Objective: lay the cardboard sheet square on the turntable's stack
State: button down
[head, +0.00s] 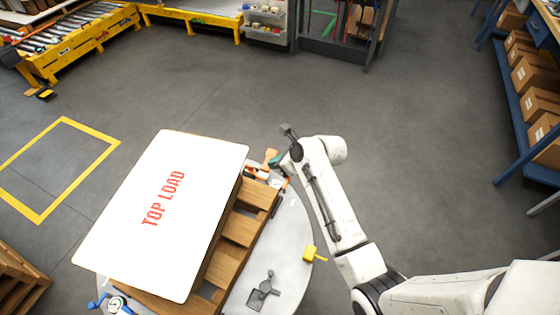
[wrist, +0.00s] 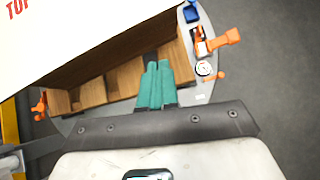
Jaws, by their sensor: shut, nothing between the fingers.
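The white cardboard sheet (head: 190,190), printed TOP LOAD in red, lies on top of the brown stack (head: 222,232) and hides most of it. Its right edge looks roughly parallel to the wooden pallet (head: 240,228) below; I cannot tell whether it is exactly square. The round grey turntable (head: 292,235) shows around the pallet's right side. My gripper (head: 274,160) is at the sheet's right far corner, apart from it as far as I can see. In the wrist view its teal fingers (wrist: 155,85) are shut and empty, beside the stack, with the sheet (wrist: 60,40) at upper left.
Orange clamps (wrist: 225,39) and a gauge (wrist: 204,68) sit on the turntable rim. A yellow block (head: 310,253) and a grey bracket (head: 263,291) are at its right. Shelves with cartons (head: 535,75) stand far right. The floor between is clear.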

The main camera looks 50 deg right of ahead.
jog(key=s+d+n+t+h+b, duration=0.2)
jog(key=s+d+n+h+b, duration=0.25)
jog(key=n, duration=0.55)
jog(key=s+d+n+t+h+b, duration=0.1)
jog(key=d+n+t+h+b, duration=0.2)
jog(key=d+n+h, duration=0.5)
jog(key=s+a+f+m+t+y+b, duration=0.1)
jog(key=s+a+f+m+y+b, duration=0.2)
jog(key=a+m+y, duration=1.1)
jog(key=s+a+f+m+t+y+b, duration=0.1)
jog(key=a+f+m+t+y+b, duration=0.2)
jog(key=a+m, duration=1.2)
jog(key=m+g, duration=0.1)
jog(key=m, duration=0.4)
send_near(229, 195)
jog(key=w+a, duration=0.2)
jog(key=a, duration=0.2)
jog(key=shift+y, duration=0.25)
jog(key=shift+w+d+f, duration=0.1)
jog(key=shift+w+d, duration=0.2)
jog(key=shift+w, duration=0.4)
jog(key=shift+w+d+r, duration=0.1)
jog(key=shift+w+d, duration=0.2)
jog(key=shift+w, duration=0.4)
jog(key=shift+w+d+f, duration=0.1)
jog(key=shift+w+d, duration=0.2)
jog(key=shift+w, duration=0.45)
